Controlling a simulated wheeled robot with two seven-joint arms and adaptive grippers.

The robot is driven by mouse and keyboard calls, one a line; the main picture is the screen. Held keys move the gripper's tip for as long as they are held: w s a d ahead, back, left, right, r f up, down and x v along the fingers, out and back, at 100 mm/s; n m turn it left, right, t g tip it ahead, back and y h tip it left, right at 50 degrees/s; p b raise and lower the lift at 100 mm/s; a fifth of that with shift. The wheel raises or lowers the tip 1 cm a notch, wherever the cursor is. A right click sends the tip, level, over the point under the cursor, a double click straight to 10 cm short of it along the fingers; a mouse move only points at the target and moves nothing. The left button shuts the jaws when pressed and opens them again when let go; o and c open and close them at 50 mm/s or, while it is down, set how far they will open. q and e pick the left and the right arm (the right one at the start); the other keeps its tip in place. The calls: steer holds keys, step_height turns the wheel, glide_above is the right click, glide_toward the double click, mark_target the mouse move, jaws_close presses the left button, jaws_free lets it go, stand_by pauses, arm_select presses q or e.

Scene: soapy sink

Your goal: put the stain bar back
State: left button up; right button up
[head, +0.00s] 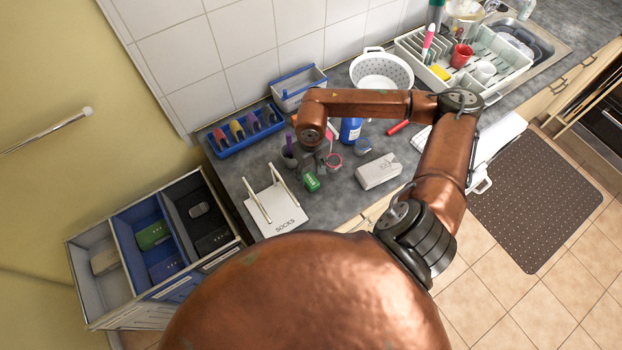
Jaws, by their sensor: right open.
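A small green block with pale lettering (311,182) lies on the grey counter, near the SOCKS board; it may be the stain bar, but I cannot read its lettering. My right gripper (318,160) points down just behind the green block, apart from it in the picture. It is open, with nothing seen between its fingers, though my own wrist partly hides it. My left gripper is not in view.
A white SOCKS board (278,222) with two pale rods lies left of the block.

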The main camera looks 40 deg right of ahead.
mark_target(311, 180)
step_height(311, 180, up, 7)
steer(key=shift+r+b, duration=0.2)
steer(key=shift+b, duration=0.25)
